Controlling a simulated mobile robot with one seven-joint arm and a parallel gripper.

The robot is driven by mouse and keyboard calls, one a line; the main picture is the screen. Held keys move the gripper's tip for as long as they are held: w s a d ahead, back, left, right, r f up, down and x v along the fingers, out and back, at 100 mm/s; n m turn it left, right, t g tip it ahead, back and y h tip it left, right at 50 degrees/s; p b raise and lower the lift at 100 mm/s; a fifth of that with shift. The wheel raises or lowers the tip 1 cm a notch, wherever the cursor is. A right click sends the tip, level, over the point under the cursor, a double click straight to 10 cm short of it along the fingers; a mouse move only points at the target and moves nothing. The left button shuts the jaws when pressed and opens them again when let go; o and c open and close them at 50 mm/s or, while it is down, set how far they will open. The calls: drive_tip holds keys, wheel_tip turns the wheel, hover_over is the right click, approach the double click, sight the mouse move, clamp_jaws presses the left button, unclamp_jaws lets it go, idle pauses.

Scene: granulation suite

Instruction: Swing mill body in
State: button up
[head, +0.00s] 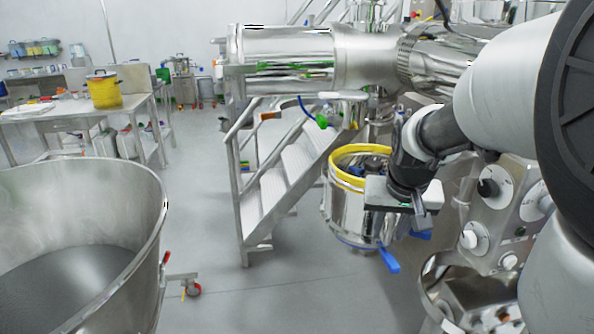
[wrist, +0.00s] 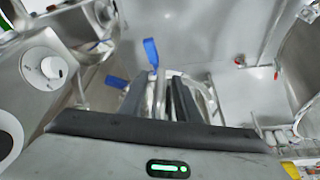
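A large polished horizontal steel cylinder with a branching body (head: 285,48) spans the upper middle of the head view. A steel vessel with a yellow rim (head: 338,205) stands below it, beside the steps. I cannot tell for certain which steel part is the mill body. A blue lever (head: 388,260) sticks out low at the vessel's front; a blue lever also shows just beyond my fingers in the wrist view (wrist: 152,52). My gripper (head: 420,218) is in front of the vessel's right side. Its dark fingers (wrist: 160,100) are apart, with steel parts visible between them; nothing appears gripped.
A control panel with knobs (head: 490,187) stands close at right, beside my arm. A large open steel bowl (head: 155,215) fills the lower left. Steel steps (head: 300,165) rise behind. A table with a yellow pot (head: 104,90) is far left. The middle floor is clear.

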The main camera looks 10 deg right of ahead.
clamp_jaws()
